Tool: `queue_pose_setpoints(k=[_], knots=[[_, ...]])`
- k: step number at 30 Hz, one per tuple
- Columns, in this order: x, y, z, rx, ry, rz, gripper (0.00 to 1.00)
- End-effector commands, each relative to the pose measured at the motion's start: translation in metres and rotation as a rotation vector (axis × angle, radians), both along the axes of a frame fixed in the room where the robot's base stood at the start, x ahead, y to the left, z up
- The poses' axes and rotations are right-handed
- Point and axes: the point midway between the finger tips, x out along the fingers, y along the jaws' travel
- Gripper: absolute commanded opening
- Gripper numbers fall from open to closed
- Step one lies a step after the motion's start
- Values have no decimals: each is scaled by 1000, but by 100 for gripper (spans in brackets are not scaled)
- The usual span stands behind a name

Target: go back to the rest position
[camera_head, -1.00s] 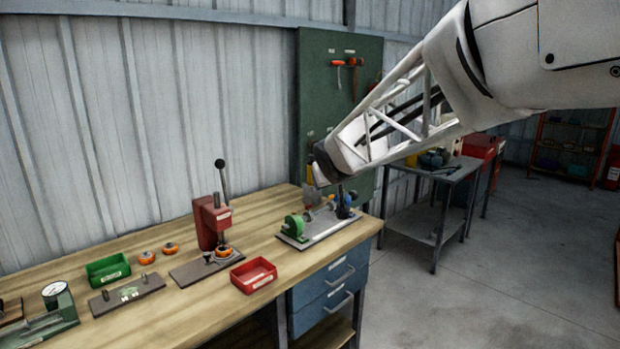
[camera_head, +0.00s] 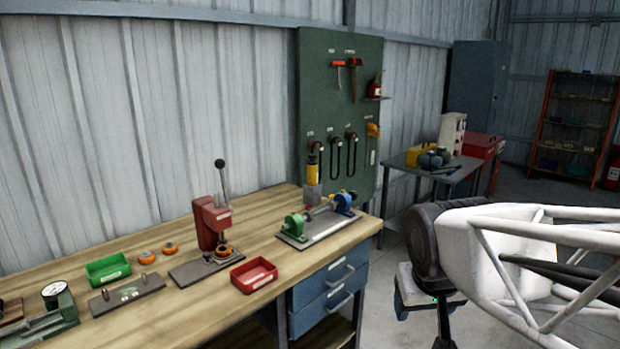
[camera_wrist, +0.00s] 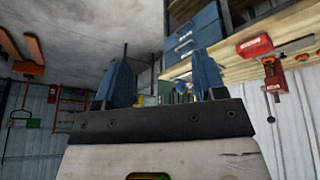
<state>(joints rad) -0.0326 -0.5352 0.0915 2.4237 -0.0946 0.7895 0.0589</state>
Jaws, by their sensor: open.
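My gripper (camera_head: 422,318) is at the lower right of the head view, off the bench's right end and in front of the grey floor. In the wrist view my gripper (camera_wrist: 164,80) shows two blue fingers spread apart with nothing between them. It touches no object. My white lattice arm link reaches in from the right edge of the head view.
The wooden bench (camera_head: 120,240) holds a red press (camera_head: 208,222), a red tray (camera_head: 254,275), a green tray (camera_head: 108,269) and a green-and-blue fixture (camera_head: 320,220). Blue drawers (camera_head: 330,285) hang below. A grey side table (camera_head: 440,170) stands behind my arm.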

Motion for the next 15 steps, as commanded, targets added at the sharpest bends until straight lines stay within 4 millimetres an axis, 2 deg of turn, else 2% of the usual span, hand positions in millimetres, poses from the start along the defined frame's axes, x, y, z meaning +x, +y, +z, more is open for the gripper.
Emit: queue_pose_setpoints(k=[1,6,10,15], knots=[[-17,-2,-6,10,23,-10,64],[-62,-5,-22,39,97,-31,64],[-81,-5,-30,54,130,-39,64],[-89,-5,-34,61,144,-42,64]])
